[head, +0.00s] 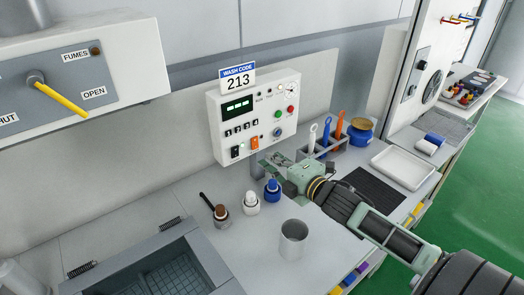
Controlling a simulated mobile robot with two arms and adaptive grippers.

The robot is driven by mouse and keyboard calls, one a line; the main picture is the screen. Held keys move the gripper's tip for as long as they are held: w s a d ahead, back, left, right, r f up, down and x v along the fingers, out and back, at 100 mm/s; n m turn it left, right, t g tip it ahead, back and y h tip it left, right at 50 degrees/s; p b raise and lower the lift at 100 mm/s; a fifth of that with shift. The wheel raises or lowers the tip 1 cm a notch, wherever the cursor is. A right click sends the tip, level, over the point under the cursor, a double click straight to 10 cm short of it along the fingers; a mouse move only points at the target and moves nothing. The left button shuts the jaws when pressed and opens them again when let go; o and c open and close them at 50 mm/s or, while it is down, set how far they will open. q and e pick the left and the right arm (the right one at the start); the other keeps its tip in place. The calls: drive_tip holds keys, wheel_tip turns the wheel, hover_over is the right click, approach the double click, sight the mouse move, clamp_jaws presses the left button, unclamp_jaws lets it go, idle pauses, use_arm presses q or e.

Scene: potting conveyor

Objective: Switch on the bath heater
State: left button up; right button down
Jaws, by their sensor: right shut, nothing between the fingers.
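A white control box (214,125) stands at the back of the bench under a "WASH CODE 213" sign (238,77). Its face has a dark display with green lit characters (237,107), numbered buttons, a green button (278,115), a red button (290,110) and a small gauge. Low on it are a black switch (237,152) and an orange switch (255,143). Their labels are too small to read, so I cannot tell which is the bath heater. My right gripper (268,163) is shut and empty, just below and right of the orange switch. My left gripper is out of view.
Brown, white and blue-capped bottles (250,203) stand left of my right arm, near a metal cup (293,240). A tool rack (327,147) and white tray (402,167) are on the right. A lidded basin (175,270) is at front left, a yellow-lever panel (60,98) above.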

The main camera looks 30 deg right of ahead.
sight(256, 148)
drive_tip(key=w, duration=0.3)
drive_tip(key=w+p, duration=0.1)
drive_tip(key=w, duration=0.1)
drive_tip(key=shift+w+a+f, duration=0.1)
drive_tip(key=shift+a+f, duration=0.1)
drive_tip(key=shift+f, duration=0.15)
drive_tip(key=shift+w+f+t+b, duration=0.1)
drive_tip(key=shift+w+t+b, duration=0.25)
drive_tip(key=shift+b, duration=0.55)
drive_tip(key=shift+s, duration=0.1)
